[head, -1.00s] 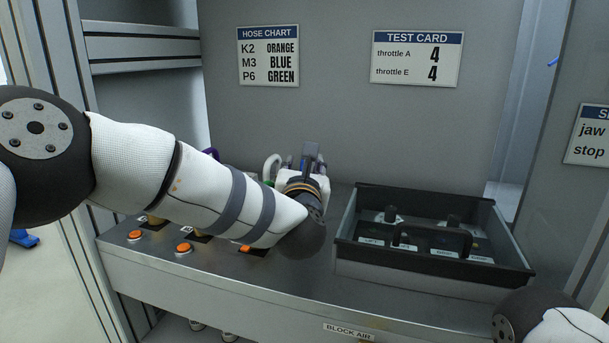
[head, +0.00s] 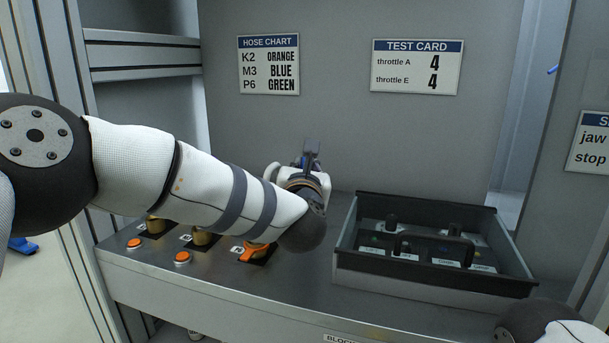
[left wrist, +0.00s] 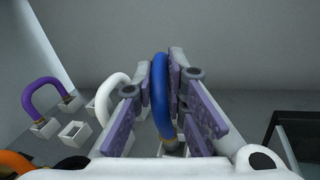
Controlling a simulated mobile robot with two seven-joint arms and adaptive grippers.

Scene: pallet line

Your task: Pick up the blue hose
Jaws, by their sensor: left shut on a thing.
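The blue hose (left wrist: 161,88) stands upright as a bend between the purple-padded fingers of my left gripper (left wrist: 163,62) in the left wrist view. The fingers are shut on it. A brass end (left wrist: 171,145) of the hose shows low between the fingers, close to a pale block; I cannot tell whether it still sits in it. In the head view my left gripper (head: 311,150) is over the back of the bench, and my wrist hides the hose. My right gripper is out of the frames.
A purple hose (left wrist: 35,95) and a white hose (left wrist: 102,98) stand left of the gripper, near an empty white socket (left wrist: 75,133). A black-rimmed tray (head: 350,255) stands right on the bench. Orange buttons (head: 182,257) line the bench front. A hose chart (head: 268,64) hangs behind.

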